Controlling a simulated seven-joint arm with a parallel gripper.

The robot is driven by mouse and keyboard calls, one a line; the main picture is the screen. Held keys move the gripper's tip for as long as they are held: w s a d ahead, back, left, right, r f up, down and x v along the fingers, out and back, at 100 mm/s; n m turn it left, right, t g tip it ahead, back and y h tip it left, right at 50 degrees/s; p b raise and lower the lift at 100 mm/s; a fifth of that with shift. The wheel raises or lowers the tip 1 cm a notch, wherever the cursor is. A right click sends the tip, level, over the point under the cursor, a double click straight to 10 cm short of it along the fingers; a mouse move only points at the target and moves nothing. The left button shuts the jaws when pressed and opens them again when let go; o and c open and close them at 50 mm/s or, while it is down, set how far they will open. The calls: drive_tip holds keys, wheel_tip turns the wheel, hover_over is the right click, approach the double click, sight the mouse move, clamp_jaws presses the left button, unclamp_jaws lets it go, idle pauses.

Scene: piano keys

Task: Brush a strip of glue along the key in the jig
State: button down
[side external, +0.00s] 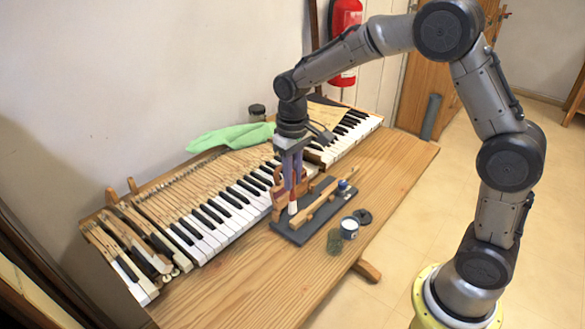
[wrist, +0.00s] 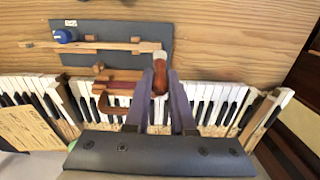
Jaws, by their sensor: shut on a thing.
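The jig is a dark grey board (side external: 283,228) on the wooden bench. A long pale wooden key (side external: 322,204) lies along it, with a blue round knob (side external: 342,184) near its far end. In the wrist view the key (wrist: 110,45) lies across the board. My gripper (side external: 293,182) is shut on a brush (side external: 292,207) with a reddish-brown handle, which points down beside the near end of the key. The wrist view shows the brush (wrist: 160,72) between the two fingers, near the key's end. I cannot tell whether its tip touches the key.
An open tin with pale contents (side external: 349,229), a dark lid (side external: 363,216) and a greenish glass jar (side external: 334,241) stand right of the jig. A wooden clamp (side external: 279,195) stands behind it. The keyboard (side external: 215,215) and a green cloth (side external: 230,137) lie behind. Bench front is clear.

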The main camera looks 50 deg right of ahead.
sight(292, 195)
wheel_tip(292, 195, down, 4)
drive_tip(key=shift+r, duration=0.2)
drive_tip(key=shift+d+f, duration=0.25)
drive_tip(key=shift+d, duration=6.8)
drive_tip(key=shift+a, duration=6.95)
drive_tip(key=shift+a+r, duration=0.1)
drive_tip(key=shift+a, duration=0.05)
drive_tip(key=shift+r, duration=4)
